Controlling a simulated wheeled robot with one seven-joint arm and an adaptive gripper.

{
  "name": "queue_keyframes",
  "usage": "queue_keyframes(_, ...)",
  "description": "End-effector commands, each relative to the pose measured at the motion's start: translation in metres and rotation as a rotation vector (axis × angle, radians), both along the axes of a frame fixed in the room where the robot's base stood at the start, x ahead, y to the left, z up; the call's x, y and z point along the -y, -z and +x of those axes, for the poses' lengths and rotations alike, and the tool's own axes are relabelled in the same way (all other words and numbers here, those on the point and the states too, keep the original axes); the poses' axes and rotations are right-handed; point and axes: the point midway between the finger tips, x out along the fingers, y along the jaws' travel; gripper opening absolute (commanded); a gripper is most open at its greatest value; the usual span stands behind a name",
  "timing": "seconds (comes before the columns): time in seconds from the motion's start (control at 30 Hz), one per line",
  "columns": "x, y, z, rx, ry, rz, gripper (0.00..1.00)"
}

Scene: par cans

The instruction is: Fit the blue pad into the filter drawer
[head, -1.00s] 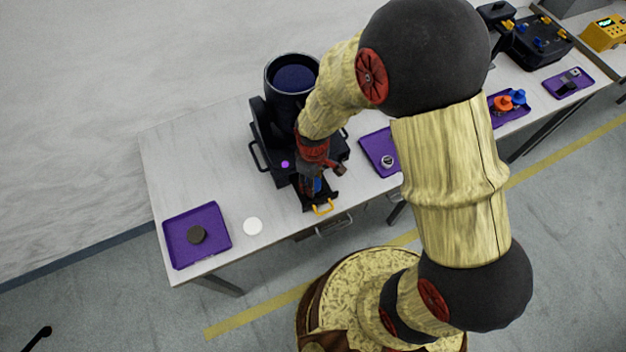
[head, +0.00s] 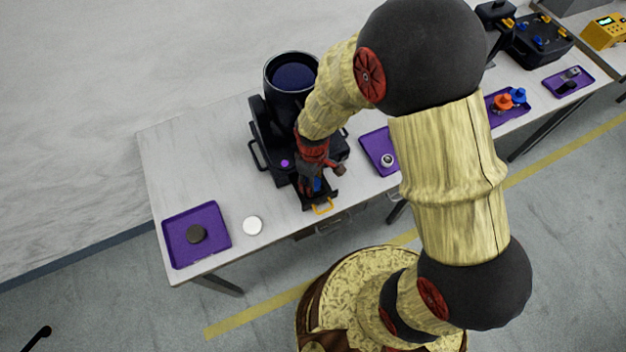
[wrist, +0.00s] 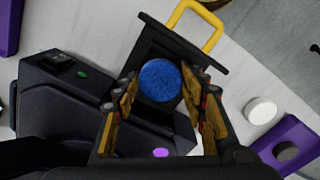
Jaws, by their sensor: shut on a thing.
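The blue pad (wrist: 160,80) is a round, rough disc. In the wrist view it lies between my gripper's two fingers, over the black filter drawer. My gripper (wrist: 165,92) is shut on the pad; in the head view it (head: 313,190) points down at the drawer, and only a bit of blue shows there. The filter drawer (head: 327,199) stands pulled out from the black par can unit and has a yellow handle (wrist: 202,22). Whether the pad touches the drawer floor cannot be told.
The black can (head: 290,70) stands behind the drawer. A white disc (head: 252,225) lies on the table, left of the drawer. A purple tray (head: 215,220) holds a dark disc (head: 196,234). Another purple tray (head: 372,142) with a small ring is to the right.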

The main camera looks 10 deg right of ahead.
Motion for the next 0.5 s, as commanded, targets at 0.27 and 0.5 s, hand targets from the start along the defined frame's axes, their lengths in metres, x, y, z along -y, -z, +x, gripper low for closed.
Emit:
queue_keyframes(0.27, 0.0, 0.0056, 0.0, 0.0, 0.0, 0.0, 0.31)
queue_keyframes(0.5, 0.0, 0.0053, 0.0, 0.0, 0.0, 0.0, 0.54)
